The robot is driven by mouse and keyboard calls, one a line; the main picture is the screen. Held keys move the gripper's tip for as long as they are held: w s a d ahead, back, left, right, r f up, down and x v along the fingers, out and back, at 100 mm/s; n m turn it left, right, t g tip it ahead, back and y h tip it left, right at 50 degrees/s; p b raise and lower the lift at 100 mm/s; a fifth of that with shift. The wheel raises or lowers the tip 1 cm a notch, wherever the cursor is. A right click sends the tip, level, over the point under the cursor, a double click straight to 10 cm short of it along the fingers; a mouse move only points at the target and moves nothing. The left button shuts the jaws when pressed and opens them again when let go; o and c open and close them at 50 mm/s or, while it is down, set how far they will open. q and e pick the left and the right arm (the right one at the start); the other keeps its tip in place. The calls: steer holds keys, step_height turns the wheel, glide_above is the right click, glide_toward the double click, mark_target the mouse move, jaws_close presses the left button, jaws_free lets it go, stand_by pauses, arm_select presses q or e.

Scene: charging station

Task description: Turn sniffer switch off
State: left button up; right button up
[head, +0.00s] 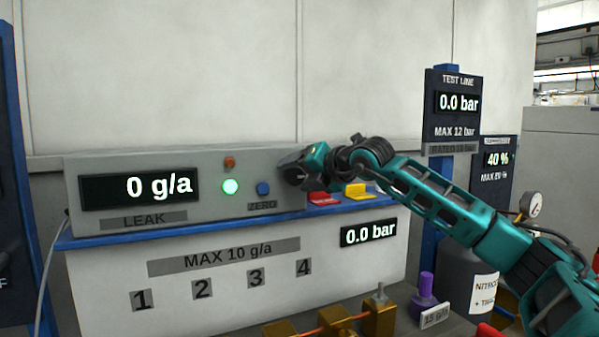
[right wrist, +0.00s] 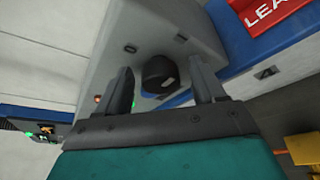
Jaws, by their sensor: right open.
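The sniffer unit (head: 140,160) is a grey box on the blue-edged shelf, with a lit display reading 0 g/a and LEAK below it. Its dark round switch knob (right wrist: 160,76) shows in the right wrist view, with a small mark on the panel at either side. My right gripper (head: 290,173) is at the right end of the box front and hides the knob in the head view. In the right wrist view it is open, with one finger on each side of the knob. I cannot tell whether the fingers touch it. My left gripper is not in view.
On the box are a lit green button (head: 230,186), a blue ZERO button (head: 263,189) and a small orange lamp (head: 229,162). A red tag (head: 325,198) and a yellow tag (head: 355,189) lie right of it. Brass fittings (head: 379,318) stand below in front.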

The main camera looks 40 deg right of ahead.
steer(key=shift+c, duration=0.2)
steer(key=c, duration=1)
steer(key=shift+r+n, duration=0.1)
steer(key=shift+n, duration=0.2)
steer(key=n+h, duration=0.1)
steer(key=n+g+p, duration=0.1)
steer(key=shift+a+r+n+h, duration=0.2)
steer(key=shift+n+h, duration=0.1)
steer(key=shift+h, duration=0.1)
steer(key=n+g+h, duration=0.1)
steer(key=n+h, duration=0.1)
steer(key=n, duration=0.1)
steer(key=shift+w+a+f+p, duration=0.1)
steer(key=shift+a+p, duration=0.05)
steer(key=shift+p, duration=0.25)
steer(key=n+h, duration=0.2)
steer(key=n, duration=0.1)
steer(key=shift+a, duration=0.2)
steer(key=shift+w+a+f+n+g+h+b, duration=0.15)
steer(key=shift+n+h+b, duration=0.35)
steer(key=shift+n, duration=0.3)
steer(key=shift+s+d+n+g+h+b, duration=0.15)
steer(key=shift+n+h+b, duration=0.15)
steer(key=shift+n+h, duration=0.4)
steer(key=shift+w+a, duration=0.1)
